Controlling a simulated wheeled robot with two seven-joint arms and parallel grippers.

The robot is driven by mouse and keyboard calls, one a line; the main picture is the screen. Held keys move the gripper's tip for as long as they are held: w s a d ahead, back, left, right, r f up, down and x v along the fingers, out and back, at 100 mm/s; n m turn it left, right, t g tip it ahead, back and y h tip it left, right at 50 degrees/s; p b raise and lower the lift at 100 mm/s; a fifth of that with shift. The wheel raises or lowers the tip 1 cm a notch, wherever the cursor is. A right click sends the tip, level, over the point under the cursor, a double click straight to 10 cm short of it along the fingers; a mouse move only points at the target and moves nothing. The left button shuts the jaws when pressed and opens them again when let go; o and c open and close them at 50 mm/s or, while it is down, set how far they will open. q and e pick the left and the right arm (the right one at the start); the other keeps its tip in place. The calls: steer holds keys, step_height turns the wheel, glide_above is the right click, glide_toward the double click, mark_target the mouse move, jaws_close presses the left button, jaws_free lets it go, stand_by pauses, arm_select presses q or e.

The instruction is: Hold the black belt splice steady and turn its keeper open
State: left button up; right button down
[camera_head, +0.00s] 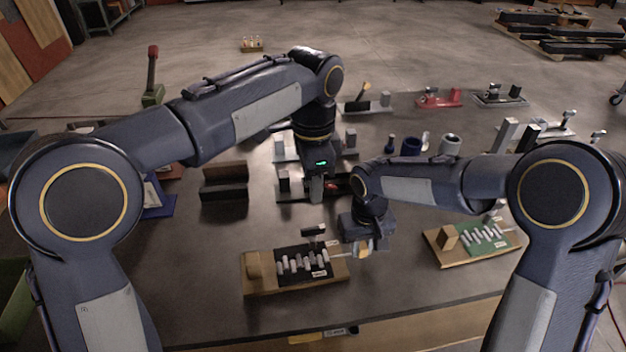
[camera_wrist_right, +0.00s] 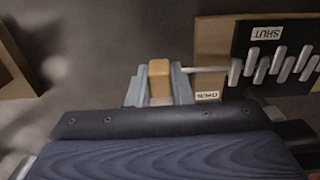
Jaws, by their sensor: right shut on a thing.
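The black belt splice (camera_head: 290,253) lies on a wooden base (camera_head: 290,288) near the table's front edge, with a wooden block (camera_head: 253,266) at its left end. A row of pale pegs crosses it. A thin pale rod (camera_wrist_right: 205,69) runs from the splice to a tan handle, the keeper's grip (camera_wrist_right: 159,82). My right gripper (camera_head: 363,248) is shut on this tan grip, which shows between its fingers in the right wrist view (camera_wrist_right: 159,92). Upside-down labels there read SHUT and OPEN. My left gripper (camera_head: 316,190) points down behind the splice, apart from it; its finger gap is unclear.
A green splice (camera_head: 484,238) on a wooden base stands to the right. A dark open block (camera_head: 224,182) sits at left. Several clamps, blue and grey cylinders (camera_head: 450,145) and a red clamp (camera_head: 440,99) stand further back. The table's front left is clear.

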steer(key=c, duration=1.2)
jaws_free()
step_height(320, 180, up, 12)
steer(key=s+d+r+m+t+y, duration=0.1)
steer(key=s+d+r+y, duration=0.15)
steer(key=s+d, duration=0.3)
arm_select(q)
steer(key=s+a+n+t+h, duration=0.25)
steer(key=s+a+n, duration=0.65)
steer(key=a, duration=0.7)
steer(key=s+a+f+n+t, duration=0.1)
steer(key=s+f+n, duration=0.2)
steer(key=s, duration=0.4)
steer(key=s+a+f+n+t+h, duration=0.1)
steer(key=s+a+f+n+t, duration=0.1)
steer(key=s+f+n, duration=0.2)
steer(key=s+n, duration=0.1)
steer(key=s, duration=0.2)
steer(key=shift+f, duration=0.25)
arm_select(e)
steer(key=s+d+f+m+t, duration=0.1)
steer(key=s+d+t, duration=0.1)
steer(key=s, duration=0.6)
steer(key=s+d+f+m+t+y, duration=0.1)
steer(key=s+d+f+m+t, duration=0.1)
steer(key=s, duration=0.6)
steer(key=shift+s+d+t, duration=0.3)
steer(key=shift+s+d, duration=0.1)
steer(key=shift+d, duration=0.4)
